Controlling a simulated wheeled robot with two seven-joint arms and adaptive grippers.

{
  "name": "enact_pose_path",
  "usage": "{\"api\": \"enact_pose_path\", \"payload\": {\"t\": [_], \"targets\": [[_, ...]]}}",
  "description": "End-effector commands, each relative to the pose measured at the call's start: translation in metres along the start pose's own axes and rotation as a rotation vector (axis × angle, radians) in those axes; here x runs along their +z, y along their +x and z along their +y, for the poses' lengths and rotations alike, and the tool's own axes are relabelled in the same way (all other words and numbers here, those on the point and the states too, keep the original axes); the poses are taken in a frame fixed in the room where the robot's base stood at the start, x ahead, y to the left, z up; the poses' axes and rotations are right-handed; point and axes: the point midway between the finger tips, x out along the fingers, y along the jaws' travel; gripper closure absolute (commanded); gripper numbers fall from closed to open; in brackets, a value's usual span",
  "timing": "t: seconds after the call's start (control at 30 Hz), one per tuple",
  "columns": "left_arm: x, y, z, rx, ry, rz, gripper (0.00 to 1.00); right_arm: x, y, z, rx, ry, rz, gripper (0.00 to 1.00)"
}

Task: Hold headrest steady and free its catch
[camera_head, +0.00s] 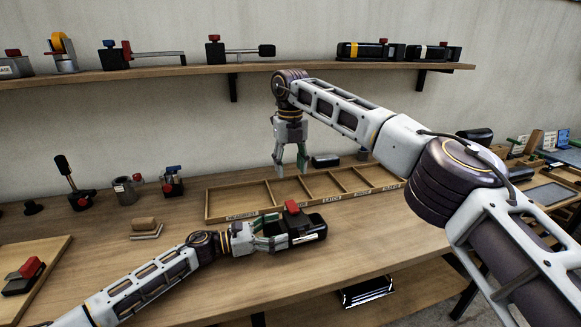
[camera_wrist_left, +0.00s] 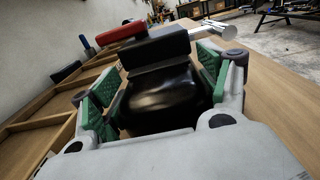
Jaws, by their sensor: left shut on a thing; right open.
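The headrest (camera_head: 314,229) is a black padded block at the front edge of the divided tray, low over the bench. I cannot tell whether it touches the bench. Its red catch (camera_head: 292,206) sits on top. In the left wrist view the headrest (camera_wrist_left: 165,95) lies between green finger pads, with the red catch (camera_wrist_left: 121,34) and a metal post (camera_wrist_left: 210,28) beyond. My left gripper (camera_head: 283,239) is shut on the headrest. My right gripper (camera_head: 290,168) is open and empty, pointing down above the tray, behind and above the catch.
The divided wooden tray (camera_head: 240,199) has labelled compartments. A small black block (camera_head: 326,160) is behind it. A shelf (camera_head: 200,72) with clamps runs above. The bench front is clear.

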Motion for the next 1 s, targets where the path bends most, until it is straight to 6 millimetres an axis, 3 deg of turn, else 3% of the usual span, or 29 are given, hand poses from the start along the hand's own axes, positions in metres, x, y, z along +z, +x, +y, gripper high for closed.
{"api": "enact_pose_path", "payload": {"t": [0.1, 0.13, 0.3, 0.77, 1.0], "targets": [[0.0, 0.0, 0.0, 0.001, 0.001, 0.001, 0.74, 0.0, 0.0, 0.0, 0.0, 0.0, 0.0, 0.5], [0.0, 0.0, 0.0, 0.001, 0.001, 0.001, 0.23, 0.0, 0.0, 0.0, 0.0, 0.0, 0.0, 0.5], [0.0, 0.0, 0.0, 0.001, 0.0, 0.001, 0.01, 0.0, 0.0, 0.0, 0.0, 0.0, 0.0, 0.5], [0.0, -0.001, 0.0, 0.0, 0.0, 0.0, 0.0, 0.0, 0.0, 0.0, 0.0, 0.0, 0.0, 0.5], [-0.001, -0.015, 0.001, 0.002, -0.001, 0.001, 0.0, 0.0, 0.0, 0.0, 0.0, 0.0, 0.0, 0.5]]}}
